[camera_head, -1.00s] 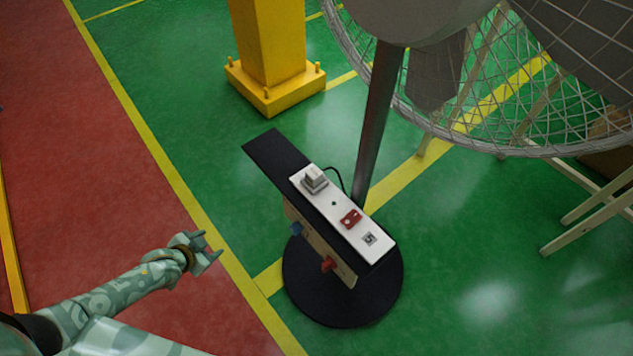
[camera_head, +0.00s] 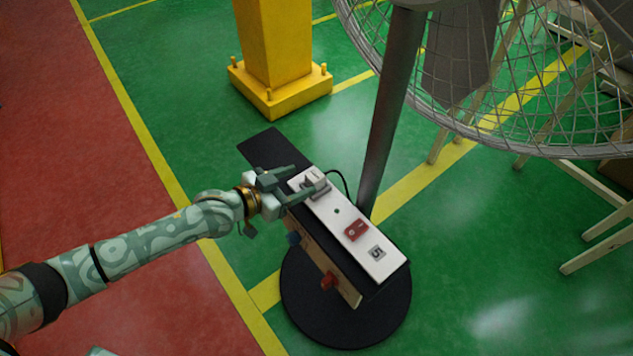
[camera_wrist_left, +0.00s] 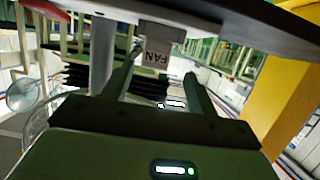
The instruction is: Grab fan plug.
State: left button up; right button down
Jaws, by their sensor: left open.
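The fan plug (camera_head: 312,180) is a light grey block at the upper left end of a white socket panel (camera_head: 338,212). In the left wrist view the plug (camera_wrist_left: 157,58) carries the word FAN, upside down. My left gripper (camera_head: 298,182) is open at that end of the panel, and its fingers partly hide the plug. In the left wrist view the plug appears between the tips of my open left gripper (camera_wrist_left: 160,75), with no clear contact on either side. My right gripper is not in view.
A red switch (camera_head: 356,231) and a marked square socket (camera_head: 377,253) are on the same panel. A dark cable runs behind it. The fan's pole (camera_head: 385,120) and wire cage (camera_head: 470,120) rise close by. A yellow post (camera_head: 272,45) stands behind.

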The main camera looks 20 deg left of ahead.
aim_at(311, 178)
pick_arm(q)
jog(key=x, duration=0.1)
jog(key=b+x, duration=0.1)
jog(key=x, duration=0.1)
jog(key=b+x, duration=0.1)
jog(key=shift+d+f, duration=0.25)
jog(key=shift+d, duration=0.25)
jog(key=shift+w+d, duration=0.2)
jog(key=shift+w, duration=0.2)
jog(key=shift+r, duration=0.15)
jog(key=shift+s, duration=0.1)
jog(key=shift+c, duration=0.4)
jog(key=c, duration=1)
jog(key=shift+r, duration=0.15)
